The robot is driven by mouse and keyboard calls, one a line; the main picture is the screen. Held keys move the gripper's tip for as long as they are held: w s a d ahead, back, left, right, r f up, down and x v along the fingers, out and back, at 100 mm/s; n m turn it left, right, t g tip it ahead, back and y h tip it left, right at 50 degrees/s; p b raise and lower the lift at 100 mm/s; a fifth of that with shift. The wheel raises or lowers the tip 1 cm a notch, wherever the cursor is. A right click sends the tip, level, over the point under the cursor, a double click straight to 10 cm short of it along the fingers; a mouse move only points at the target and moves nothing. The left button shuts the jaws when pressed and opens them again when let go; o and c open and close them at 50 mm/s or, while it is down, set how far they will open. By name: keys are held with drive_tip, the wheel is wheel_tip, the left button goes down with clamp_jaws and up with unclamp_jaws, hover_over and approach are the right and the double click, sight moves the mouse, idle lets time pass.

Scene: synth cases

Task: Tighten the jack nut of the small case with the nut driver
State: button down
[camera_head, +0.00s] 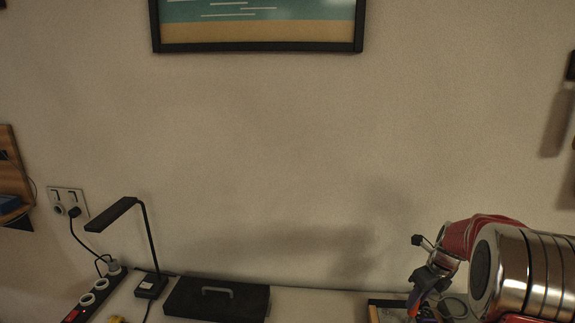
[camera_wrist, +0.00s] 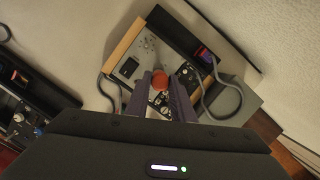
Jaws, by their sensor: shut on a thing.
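My gripper (camera_wrist: 160,98) is in the wrist view with its two purple-grey fingers shut on the nut driver (camera_wrist: 160,80), whose round orange-red end shows between them. The driver's shaft and tip are hidden. Beyond the fingers lies a small case (camera_wrist: 128,66) with a wooden side and a metal panel with knobs and sockets. The driver is in line with this panel; I cannot tell whether it touches a jack nut. In the head view my gripper (camera_head: 420,296) is at the lower right, beside the case's wooden edge (camera_head: 374,314).
Grey cables (camera_wrist: 208,85) loop beside the case. Another dark device with knobs (camera_wrist: 25,118) lies at left in the wrist view. In the head view, a black toolbox (camera_head: 190,299), a desk lamp (camera_head: 149,240) and a power strip (camera_head: 90,299) stand on the bench at left.

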drive_tip(key=shift+m+h, duration=0.4)
drive_tip(key=shift+m, duration=1.1)
drive_tip(key=shift+a, duration=0.1)
drive_tip(key=shift+m+h, duration=0.3)
drive_tip(key=shift+m, duration=1.1)
drive_tip(key=c, duration=1.5)
unclamp_jaws()
drive_tip(key=shift+o, duration=0.2)
drive_tip(key=shift+r, duration=0.15)
drive_tip(key=v, duration=1.3)
drive_tip(key=shift+s+r, duration=0.15)
drive_tip(key=shift+s, duration=0.1)
